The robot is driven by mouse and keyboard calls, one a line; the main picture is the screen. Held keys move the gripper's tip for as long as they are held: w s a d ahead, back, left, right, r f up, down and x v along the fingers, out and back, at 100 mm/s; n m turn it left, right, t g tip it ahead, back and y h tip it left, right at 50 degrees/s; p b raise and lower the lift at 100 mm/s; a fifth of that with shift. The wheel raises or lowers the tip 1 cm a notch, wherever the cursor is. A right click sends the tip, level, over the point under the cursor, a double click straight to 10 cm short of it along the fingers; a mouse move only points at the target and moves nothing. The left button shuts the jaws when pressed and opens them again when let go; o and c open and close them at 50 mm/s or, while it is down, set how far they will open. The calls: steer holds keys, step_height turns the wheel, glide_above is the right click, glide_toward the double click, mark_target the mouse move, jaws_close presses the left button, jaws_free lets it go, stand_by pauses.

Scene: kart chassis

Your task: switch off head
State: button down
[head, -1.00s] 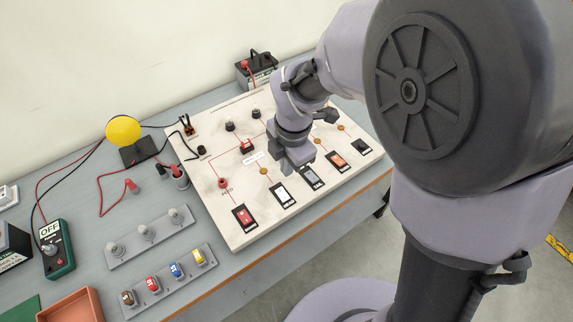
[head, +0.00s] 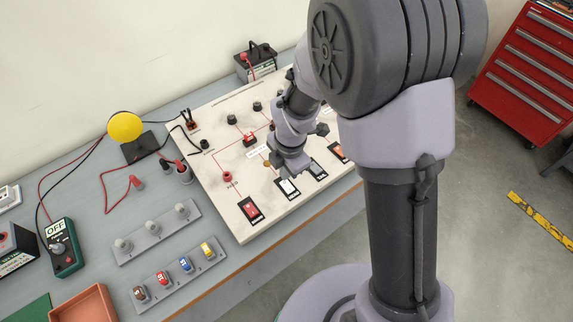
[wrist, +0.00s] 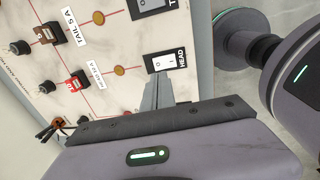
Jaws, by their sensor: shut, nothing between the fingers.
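The HEAD switch (wrist: 163,62) is a white rocker in a black frame on the pale panel, with its HEAD label beside it in the wrist view. In the head view, the white-faced switch (head: 289,188) just in front of my gripper appears to be the same one. My gripper (wrist: 158,90) is shut and empty. Its fingertips are close to the near edge of the HEAD switch in the wrist view; I cannot tell whether they touch. In the head view, my gripper (head: 291,168) is over the panel behind that switch.
A red switch (head: 250,209) is left of it, and a grey switch (head: 316,170) and an orange one right. A TAIL fuse (wrist: 47,33) and a red fuse (wrist: 77,80) sit on the panel (head: 225,150). A meter (head: 60,248) reads OFF.

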mark_target(284, 186)
steer(key=f, duration=0.3)
steer(key=f+b, duration=0.1)
steer(key=f, duration=0.1)
steer(key=shift+w+a+f, duration=0.1)
steer(key=shift+w+a, duration=0.1)
steer(key=shift+w, duration=0.1)
steer(key=shift+f+b, duration=0.25)
steer(key=shift+b, duration=0.15)
steer(key=shift+s, duration=0.15)
steer(key=shift+s+d+f, duration=0.1)
